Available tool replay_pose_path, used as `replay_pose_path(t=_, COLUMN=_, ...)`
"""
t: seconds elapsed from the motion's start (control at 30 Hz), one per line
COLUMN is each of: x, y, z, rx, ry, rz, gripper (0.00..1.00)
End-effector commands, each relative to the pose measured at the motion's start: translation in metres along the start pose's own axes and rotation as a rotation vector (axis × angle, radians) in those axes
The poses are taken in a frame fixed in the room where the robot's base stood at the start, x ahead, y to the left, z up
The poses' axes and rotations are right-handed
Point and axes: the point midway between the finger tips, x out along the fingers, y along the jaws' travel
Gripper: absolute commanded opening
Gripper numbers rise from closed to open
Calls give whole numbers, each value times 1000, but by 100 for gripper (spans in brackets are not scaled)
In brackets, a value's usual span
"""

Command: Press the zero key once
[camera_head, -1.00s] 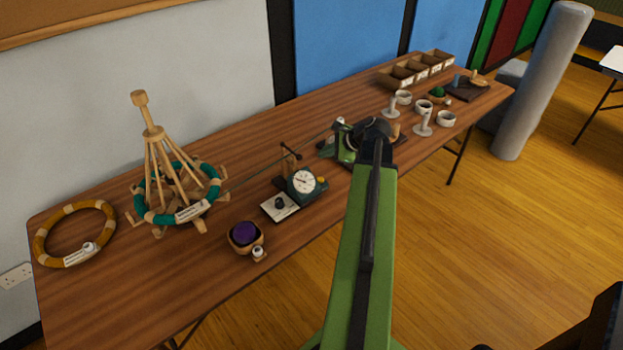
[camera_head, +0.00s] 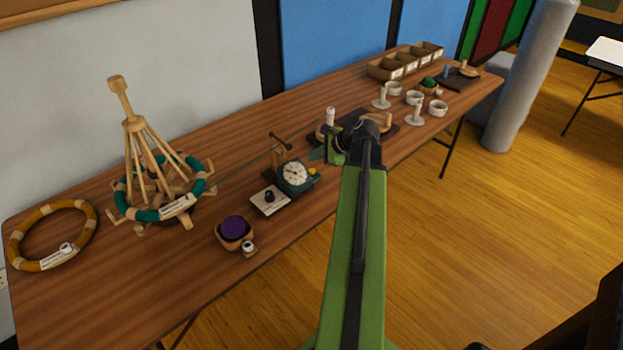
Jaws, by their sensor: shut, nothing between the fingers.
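A dark green meter with a round white dial (camera_head: 293,174) stands near the front edge of the table, left of my arm. A small yellow key (camera_head: 312,171) shows at its right side; any marking on it is too small to read. My gripper (camera_head: 316,154) is shut and empty. It appears just above and right of the dial in the picture, apart from the yellow key. My dark wrist and green arm hide part of the table behind them.
A pale plate with a black knob (camera_head: 270,199) lies in front of the dial. A purple ball in a wooden bowl (camera_head: 234,231) and a wooden yarn swift (camera_head: 142,150) stand left. Cups (camera_head: 414,97) and a divided box (camera_head: 389,68) stand at the back right.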

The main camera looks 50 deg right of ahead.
Motion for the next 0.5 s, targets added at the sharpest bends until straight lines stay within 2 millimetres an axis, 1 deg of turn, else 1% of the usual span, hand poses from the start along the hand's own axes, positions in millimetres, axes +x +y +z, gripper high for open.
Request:
replay_pose_path(t=0.03, x=11, y=8, z=-8, rx=0, ry=0, rz=0, gripper=0)
replay_pose_path(t=0.13, x=18, y=13, z=-12, rx=0, ry=-1, rz=0, gripper=0)
replay_pose_path(t=0.23, x=20, y=14, z=-14, rx=-1, ry=-1, rz=1, gripper=0)
replay_pose_path(t=0.5, x=19, y=14, z=-13, rx=-1, ry=-1, rz=1, gripper=0)
